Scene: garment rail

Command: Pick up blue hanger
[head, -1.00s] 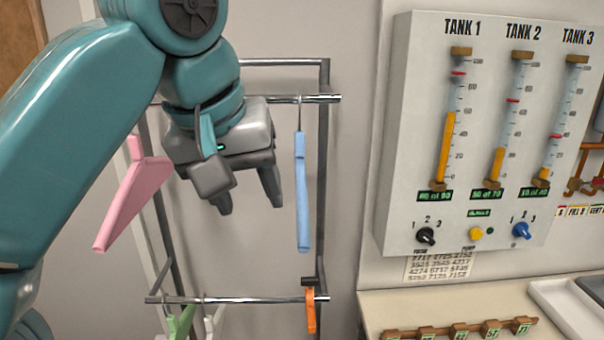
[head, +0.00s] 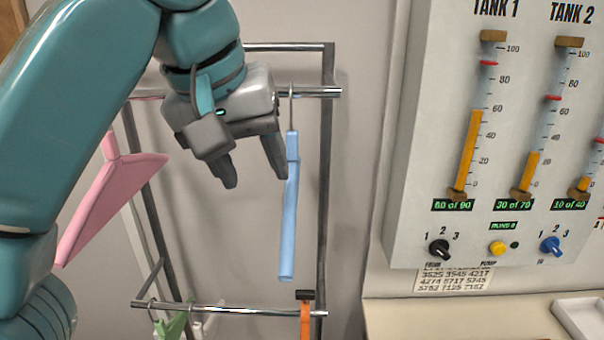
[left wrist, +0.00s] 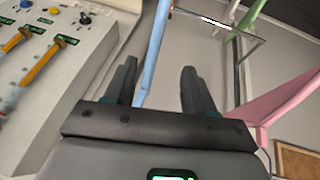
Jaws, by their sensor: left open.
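The blue hanger (head: 289,215) hangs by its hook from the upper rail (head: 318,92), seen almost edge-on. My left gripper (head: 250,178) is open and empty, just left of the hanger's upper part in the head view. In the left wrist view, the blue hanger (left wrist: 156,52) runs down between the two fingers of the left gripper (left wrist: 157,80), closer to the left finger. I cannot tell whether a finger touches it. My right gripper is not in view.
A pink hanger (head: 108,195) hangs left of my gripper. A green hanger (head: 172,326) and an orange hanger (head: 306,320) hang on the lower rail (head: 235,310). A tank panel (head: 420,120) stands on the right, above a pale counter (head: 450,315).

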